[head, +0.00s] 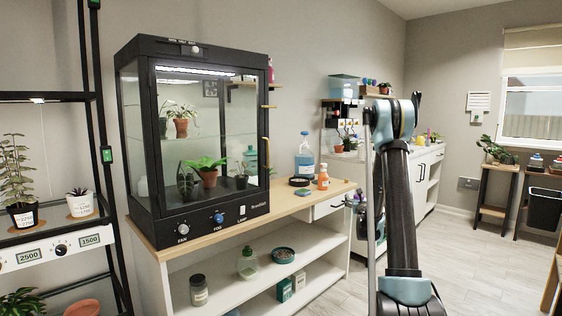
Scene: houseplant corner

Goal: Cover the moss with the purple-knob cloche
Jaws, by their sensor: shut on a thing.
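My arm (396,210) rises upright right of centre in the head view, with its bent joint at the top. My gripper cannot be made out; the arm seems to hide it, and anything in it. I cannot make out a purple-knob cloche or the moss. Small coloured items, too small to tell apart, stand on a far wall shelf.
A black glass cabinet (200,135) with potted plants stands on a wooden-topped bench (270,207). A blue bottle (305,160) and an orange bottle (323,177) stand on its right part. A plant rack (65,234) is at left. Open floor (480,255) lies right.

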